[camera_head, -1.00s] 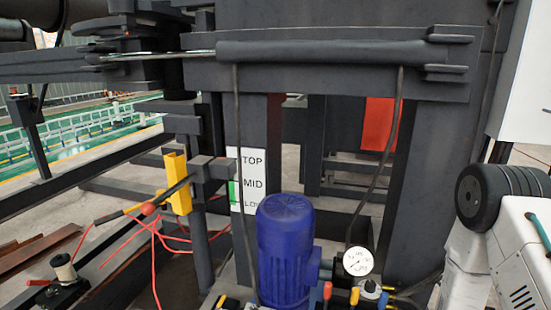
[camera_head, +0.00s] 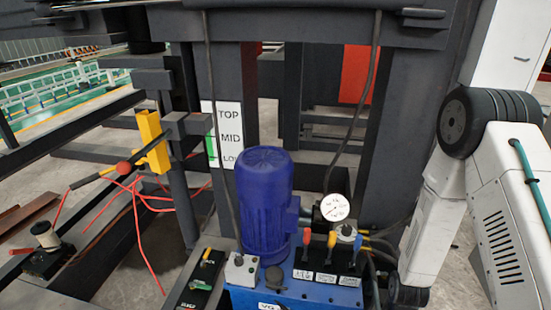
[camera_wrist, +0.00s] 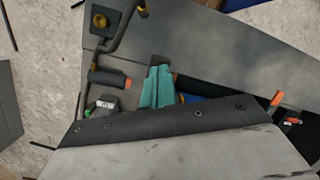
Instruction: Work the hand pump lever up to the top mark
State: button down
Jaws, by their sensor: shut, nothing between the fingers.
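The hand pump lever (camera_head: 86,181) appears to be the slanted bar at the left of the head view, with a black grip at its lower left end. A red ball (camera_head: 123,168) sits on it, and it runs up to the right past a yellow bracket (camera_head: 150,141). The white mark plate (camera_head: 228,134) reads TOP, MID and LOW, with a green strip on its left edge. Which mark the lever stands at, I cannot tell. My gripper is in neither view; only my white arm links show at the right of the head view, well away from the lever.
A blue motor (camera_head: 264,200), a gauge (camera_head: 335,207) and small coloured levers (camera_head: 331,245) stand on a blue unit. Red cords (camera_head: 138,226) hang beneath the lever. The wrist view shows teal gloves (camera_wrist: 158,85) and an orange-tipped tool (camera_wrist: 110,79) beside a grey panel.

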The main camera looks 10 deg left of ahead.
jog(key=w+v, duration=0.1)
jog(key=v, duration=1.6)
jog(key=shift+w+r, duration=0.2)
jog(key=shift+w, duration=0.15)
jog(key=shift+s+f, duration=0.1)
dwell(0.6)
jog(key=shift+s+f, duration=0.35)
jog(key=shift+f, duration=0.15)
jog(key=shift+s+f, duration=0.1)
jog(key=shift+f, duration=0.05)
jog(key=shift+s+f, duration=0.3)
jog(key=shift+f, duration=0.15)
jog(key=shift+s+f, duration=0.35)
jog(key=shift+f, duration=0.2)
